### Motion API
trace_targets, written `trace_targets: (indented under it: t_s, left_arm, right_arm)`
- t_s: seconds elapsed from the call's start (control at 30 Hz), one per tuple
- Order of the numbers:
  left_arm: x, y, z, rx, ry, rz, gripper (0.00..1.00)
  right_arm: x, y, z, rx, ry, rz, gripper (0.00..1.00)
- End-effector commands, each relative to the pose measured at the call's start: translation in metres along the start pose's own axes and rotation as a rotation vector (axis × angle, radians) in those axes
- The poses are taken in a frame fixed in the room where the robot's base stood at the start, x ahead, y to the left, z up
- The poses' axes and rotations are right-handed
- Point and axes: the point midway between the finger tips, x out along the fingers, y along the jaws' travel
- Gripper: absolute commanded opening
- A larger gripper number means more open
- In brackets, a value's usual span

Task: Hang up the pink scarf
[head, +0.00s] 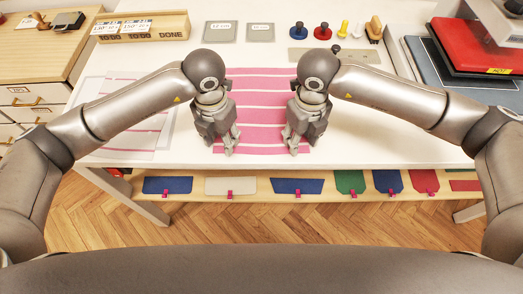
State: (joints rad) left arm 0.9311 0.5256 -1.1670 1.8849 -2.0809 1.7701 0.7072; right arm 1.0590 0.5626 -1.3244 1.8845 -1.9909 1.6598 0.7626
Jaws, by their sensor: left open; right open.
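The pink scarf (262,112), with white stripes, lies flat on the white table (400,145) and reaches towards the table's front edge. My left gripper (230,150) is open at the scarf's left side, near its front end. My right gripper (293,150) is open at its right side, level with the left one. Both point down, and neither has cloth visibly held between its fingers. The grippers and wrists hide parts of the scarf's side edges. I cannot tell whether the fingertips touch the cloth.
A pink-striped sheet (122,137) lies left of the scarf. Behind are a wooden box (140,27), two grey squares and several coloured-handled tools. A red case (478,42) is at right. Below the front edge, several coloured fabric pieces (350,182) with pink clips line a wooden shelf.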

Motion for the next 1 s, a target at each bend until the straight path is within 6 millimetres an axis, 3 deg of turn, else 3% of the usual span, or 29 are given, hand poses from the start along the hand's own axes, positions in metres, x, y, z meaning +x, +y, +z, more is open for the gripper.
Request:
trace_targets:
  t_s: [0.43,1.0]
  left_arm:
    - [0.0048,0.0002,0.0002,0.0,-0.001,0.0,0.4]
    - [0.0054,0.0002,-0.0003,0.0,0.001,0.001,0.04]
  right_arm:
    - [0.0047,0.0001,0.0001,-0.001,0.0,0.0,0.4]
    - [0.0054,-0.0001,-0.0004,0.0,0.002,-0.001,0.04]
